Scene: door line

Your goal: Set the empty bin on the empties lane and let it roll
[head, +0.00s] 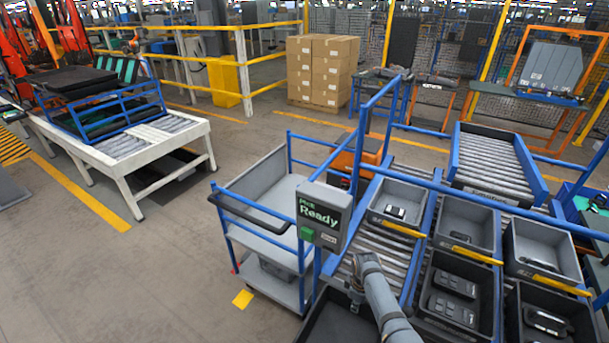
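A dark, empty-looking bin (330,325) is at the bottom edge, partly cut off and partly covered by my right arm. My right gripper (356,299) points down at this bin's right part. Its fingers are small and dark, so I cannot tell whether they grip the bin. My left gripper is not in view. An empty roller lane (490,162) with blue rails slopes at the upper right of the rack. More rollers (385,240) show beside the grey bins. No readable label shows which lane is for empties.
Grey bins (467,228) with dark parts stand in rows at the right. A sign reading "Ready" (322,214) hangs on a post left of the rollers. A blue-framed cart (262,235) stands left of it. The floor (130,270) further left is clear.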

